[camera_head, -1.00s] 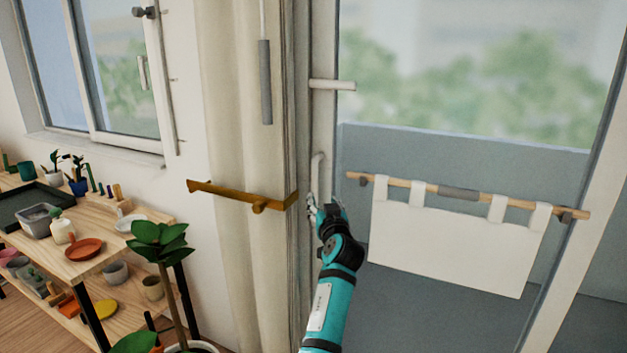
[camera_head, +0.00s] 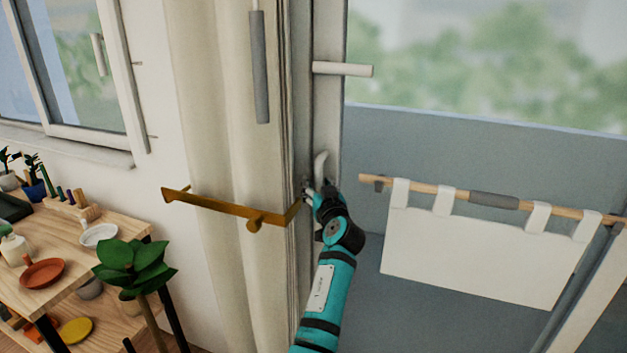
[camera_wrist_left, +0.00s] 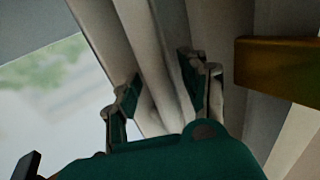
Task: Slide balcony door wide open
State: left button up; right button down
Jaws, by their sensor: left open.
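The balcony door's white stile (camera_head: 327,110) stands beside the gathered curtain. It carries a horizontal lever handle (camera_head: 343,69) and, lower down, a curved pale pull handle (camera_head: 321,166). My left gripper (camera_head: 314,192) is at the lower end of the pull handle, its jaws open. From the head I cannot tell whether it touches the handle. In the left wrist view the open fingers (camera_wrist_left: 163,88) stand apart, with pale vertical folds or frame edges beyond them. Nothing is clearly held. My right gripper is out of view.
A cream curtain (camera_head: 220,130) with a brass holdback bar (camera_head: 235,208) hangs just left of the gripper. A wooden shelf (camera_head: 75,255) and leafy plant (camera_head: 130,265) stand at left. A rail with white cloth (camera_head: 480,255) is at right.

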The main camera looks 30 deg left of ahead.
pick_arm(q)
jog(key=shift+d, duration=0.15)
jog(key=shift+r, duration=0.1)
jog(key=shift+c, duration=0.9)
grip_shut()
